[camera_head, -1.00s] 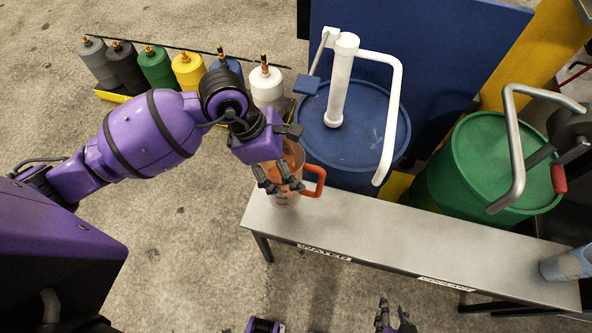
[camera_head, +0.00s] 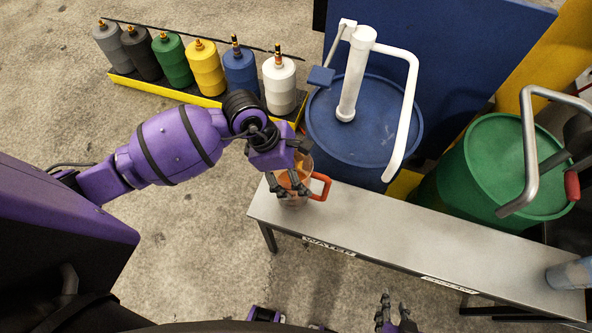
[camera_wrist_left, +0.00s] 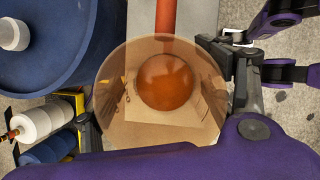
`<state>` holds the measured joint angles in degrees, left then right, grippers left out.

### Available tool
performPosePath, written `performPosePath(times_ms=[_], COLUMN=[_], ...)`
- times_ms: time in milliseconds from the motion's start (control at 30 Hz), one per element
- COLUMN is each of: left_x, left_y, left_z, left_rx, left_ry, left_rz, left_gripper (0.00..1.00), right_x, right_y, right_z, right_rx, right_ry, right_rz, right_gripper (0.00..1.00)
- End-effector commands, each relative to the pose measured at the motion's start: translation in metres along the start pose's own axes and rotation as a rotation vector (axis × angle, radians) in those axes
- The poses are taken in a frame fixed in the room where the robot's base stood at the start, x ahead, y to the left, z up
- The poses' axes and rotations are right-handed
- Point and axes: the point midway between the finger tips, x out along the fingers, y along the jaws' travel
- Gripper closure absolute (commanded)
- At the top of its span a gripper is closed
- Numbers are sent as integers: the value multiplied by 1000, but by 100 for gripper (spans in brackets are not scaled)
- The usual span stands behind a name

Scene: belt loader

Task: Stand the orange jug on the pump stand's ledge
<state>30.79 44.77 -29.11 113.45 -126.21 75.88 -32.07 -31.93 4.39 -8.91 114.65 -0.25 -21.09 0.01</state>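The orange jug (camera_head: 295,198) is a clear tub with an orange handle and orange-brown contents. It is upright at the left end of the grey ledge (camera_head: 400,235); I cannot tell whether its base touches it. My left gripper (camera_head: 288,185) has its fingers around the jug. In the left wrist view the jug (camera_wrist_left: 165,125) sits between the fingers, which press on its opposite sides. My right gripper (camera_head: 394,308) is at the bottom edge, empty, fingers apart, and partly cut off.
Behind the ledge stand a blue drum (camera_head: 375,150) with a white pump (camera_head: 356,80) and a green drum (camera_head: 500,165) with a metal pump (camera_head: 530,150). A blue-grey cup (camera_head: 570,274) is at the ledge's right end. Several coloured bottles (camera_head: 240,72) stand in a yellow tray. The ledge's middle is clear.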

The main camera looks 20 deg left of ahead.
Motion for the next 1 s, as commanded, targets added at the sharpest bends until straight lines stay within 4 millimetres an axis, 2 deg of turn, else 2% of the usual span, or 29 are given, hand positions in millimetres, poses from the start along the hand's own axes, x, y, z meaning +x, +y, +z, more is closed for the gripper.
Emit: performPosePath(times_ms=[33,100,433,567,667,1000], left_x=[0,0,-1,-9,-24,-95], left_y=[0,0,0,1,1,0], left_z=[0,0,0,1,1,0], left_rx=[0,0,0,1,3,3], left_ry=[0,0,0,1,1,3], left_rz=[0,0,0,2,3,3], left_gripper=[19,9,9,9,9,9], right_x=[0,0,-4,-6,-6,-6], right_y=[0,0,1,2,2,2], right_z=[0,0,6,5,6,4], right_rx=[0,0,1,3,3,3], right_ry=[0,-1,-10,-10,-11,-8], right_rz=[0,0,3,4,5,4], right_gripper=[71,71,71,71,71,71])
